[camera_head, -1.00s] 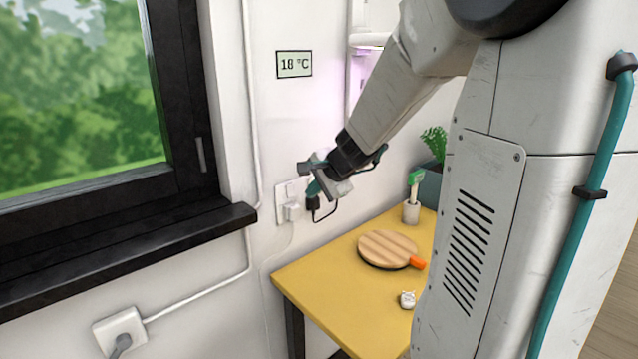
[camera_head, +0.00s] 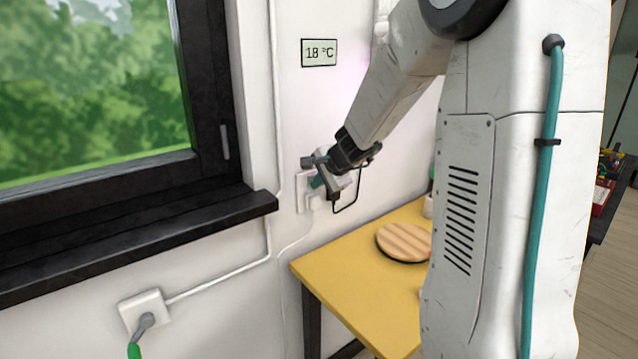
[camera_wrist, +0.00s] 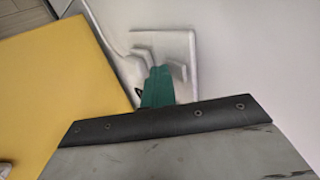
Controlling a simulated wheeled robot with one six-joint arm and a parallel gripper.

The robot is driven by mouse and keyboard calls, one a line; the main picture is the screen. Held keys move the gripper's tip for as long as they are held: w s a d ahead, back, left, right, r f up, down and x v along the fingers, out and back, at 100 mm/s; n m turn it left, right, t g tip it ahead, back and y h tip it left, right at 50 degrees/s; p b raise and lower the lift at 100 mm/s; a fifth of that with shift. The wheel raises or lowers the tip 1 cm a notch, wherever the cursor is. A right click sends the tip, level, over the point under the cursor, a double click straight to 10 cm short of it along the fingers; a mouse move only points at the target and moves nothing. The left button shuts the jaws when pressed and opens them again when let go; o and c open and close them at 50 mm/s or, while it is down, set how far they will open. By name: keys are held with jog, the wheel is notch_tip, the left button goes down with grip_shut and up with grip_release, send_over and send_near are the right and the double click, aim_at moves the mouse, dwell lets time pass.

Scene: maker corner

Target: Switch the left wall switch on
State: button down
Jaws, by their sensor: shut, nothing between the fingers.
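A white wall plate (camera_head: 301,199) is on the wall right of the window, partly hidden by my gripper (camera_head: 318,183). In the wrist view the plate (camera_wrist: 187,42) shows two raised white parts, a left one (camera_wrist: 142,55) and a right one (camera_wrist: 178,70). I cannot tell which way any switch is set. My gripper's teal fingers (camera_wrist: 157,86) are shut and empty. Their tips overlap the lower ends of the raised parts in the wrist view; whether they touch is unclear.
A yellow table (camera_head: 350,280) stands below the plate, with a round wooden board (camera_head: 404,242) on it. A dark window sill (camera_head: 150,240) juts out at left. A white socket (camera_head: 143,309) with a plug is low on the wall. A temperature display (camera_head: 319,52) hangs above.

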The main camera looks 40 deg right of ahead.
jog(key=shift+r, duration=0.15)
jog(key=shift+r, duration=0.65)
jog(key=shift+s, duration=0.1)
jog(key=s+f+v, duration=0.1)
jog(key=s+v, duration=0.1)
jog(key=v, duration=1.1)
jog(key=shift+f, duration=0.4)
jog(key=shift+w, duration=0.1)
